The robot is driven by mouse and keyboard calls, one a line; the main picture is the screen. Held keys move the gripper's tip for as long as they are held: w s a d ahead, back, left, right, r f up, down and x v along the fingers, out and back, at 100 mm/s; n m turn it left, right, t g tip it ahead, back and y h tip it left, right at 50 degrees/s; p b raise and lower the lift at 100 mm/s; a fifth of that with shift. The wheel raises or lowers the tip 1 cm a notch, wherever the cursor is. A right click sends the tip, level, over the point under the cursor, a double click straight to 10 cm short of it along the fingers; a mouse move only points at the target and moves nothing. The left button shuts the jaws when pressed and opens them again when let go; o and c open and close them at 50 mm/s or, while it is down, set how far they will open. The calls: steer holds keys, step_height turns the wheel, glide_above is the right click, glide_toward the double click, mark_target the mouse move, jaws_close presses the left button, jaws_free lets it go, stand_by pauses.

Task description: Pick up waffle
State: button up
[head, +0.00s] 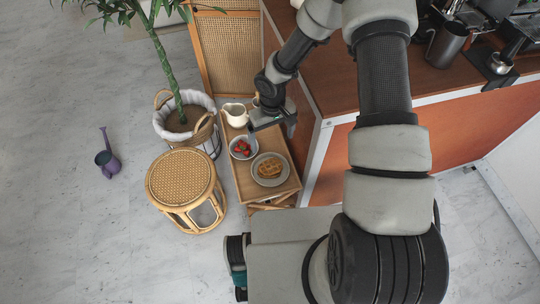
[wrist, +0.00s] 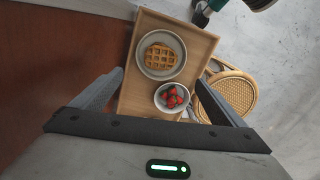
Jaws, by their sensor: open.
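A golden waffle (head: 269,168) lies on a round pale plate (head: 284,178) near the front end of a small wooden tray table. In the wrist view the same waffle (wrist: 160,57) shows on its plate (wrist: 145,70), upper middle, uncovered. My gripper (head: 271,137) is above the tray table, behind the plate in the head view, and apart from the waffle. In the wrist view my gripper (wrist: 165,92) has its two fingers spread wide with nothing held between them.
A small bowl of strawberries (head: 242,147) sits beside the plate, with a white pitcher (head: 235,115) behind it. A wicker stool (head: 181,177) and a potted plant (head: 184,118) stand left of the tray table (head: 244,185). The counter's orange side (head: 337,150) is close on the right.

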steer(key=b, duration=0.2)
glide_above(271, 165)
steer(key=f, duration=0.7)
steer(key=s+f, duration=0.1)
steer(key=f, duration=0.3)
steer(key=shift+w+f+b, duration=0.2)
steer(key=shift+f+b, duration=0.05)
steer(key=shift+f, duration=1.35)
steer(key=shift+w+f+b, duration=0.2)
steer(key=shift+f+b, duration=0.05)
steer(key=shift+f, duration=1.3)
steer(key=c, duration=1.1)
